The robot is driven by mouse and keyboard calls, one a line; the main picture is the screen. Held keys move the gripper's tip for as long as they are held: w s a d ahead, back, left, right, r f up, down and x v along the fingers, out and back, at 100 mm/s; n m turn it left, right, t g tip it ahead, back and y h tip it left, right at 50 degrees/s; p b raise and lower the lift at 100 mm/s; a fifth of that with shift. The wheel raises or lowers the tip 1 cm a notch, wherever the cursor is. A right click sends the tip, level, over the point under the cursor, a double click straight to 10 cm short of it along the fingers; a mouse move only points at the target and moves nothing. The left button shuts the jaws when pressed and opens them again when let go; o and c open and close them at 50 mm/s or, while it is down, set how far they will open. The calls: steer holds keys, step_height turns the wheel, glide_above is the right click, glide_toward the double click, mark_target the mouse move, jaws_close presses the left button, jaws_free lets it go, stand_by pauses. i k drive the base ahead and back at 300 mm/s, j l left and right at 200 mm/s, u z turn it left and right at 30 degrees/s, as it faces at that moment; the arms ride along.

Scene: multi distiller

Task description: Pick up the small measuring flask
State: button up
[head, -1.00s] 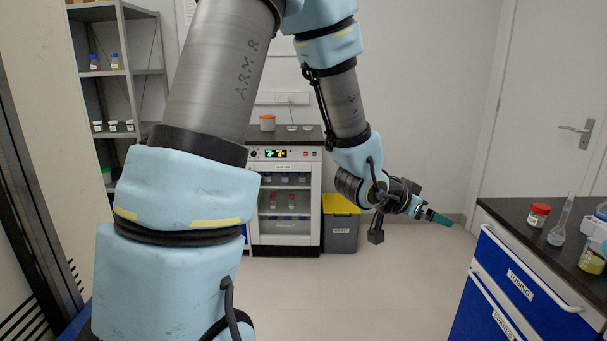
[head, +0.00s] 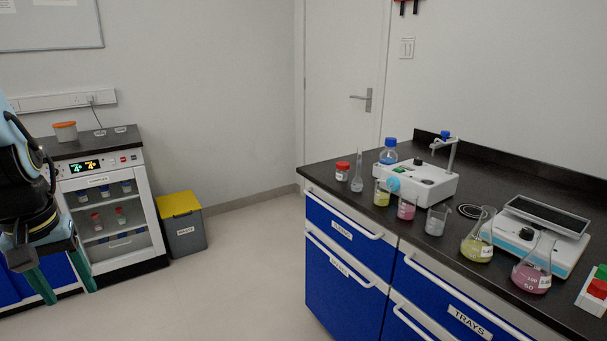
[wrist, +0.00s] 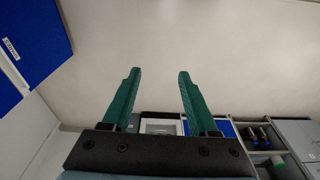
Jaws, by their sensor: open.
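A clear long-necked measuring flask (head: 357,182) stands upright on the black counter (head: 328,164), near its far left corner in the head view. It is the only long-necked flask I see. A red-capped jar (head: 342,171) stands just left of it. My gripper (head: 71,294) is at the far left of the head view, well away from the flask, with its green fingers pointing down. In the wrist view my gripper (wrist: 156,73) is open and empty, with only floor and furniture beyond it. The flask does not show in the wrist view.
Beakers of yellow (head: 381,194) and pink liquid (head: 406,208) stand right of the flask, near a white stirrer (head: 436,183) with a blue-capped bottle (head: 389,152). Conical flasks (head: 478,243) and a balance (head: 527,240) are farther right. The floor (head: 240,265) between arm and counter is clear.

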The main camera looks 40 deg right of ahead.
mark_target(357, 185)
steer(key=i+z, duration=0.15)
steer(key=z, duration=1.15)
steer(key=i+j+z, duration=0.5)
steer(key=z, duration=0.2)
steer(key=i+j+z, duration=0.3)
steer(key=j, duration=0.15)
steer(key=j+z, duration=0.35)
steer(key=i+j, duration=0.15)
steer(key=j, duration=0.2)
steer(key=i+j, duration=0.2)
steer(key=j, duration=0.15)
steer(key=i+j, duration=0.15)
steer(key=j, duration=0.2)
steer(key=i+j+z, duration=0.1)
steer(key=j, duration=0.25)
steer(key=i+j, duration=0.25)
steer(key=j, duration=0.15)
steer(key=i, duration=0.1)
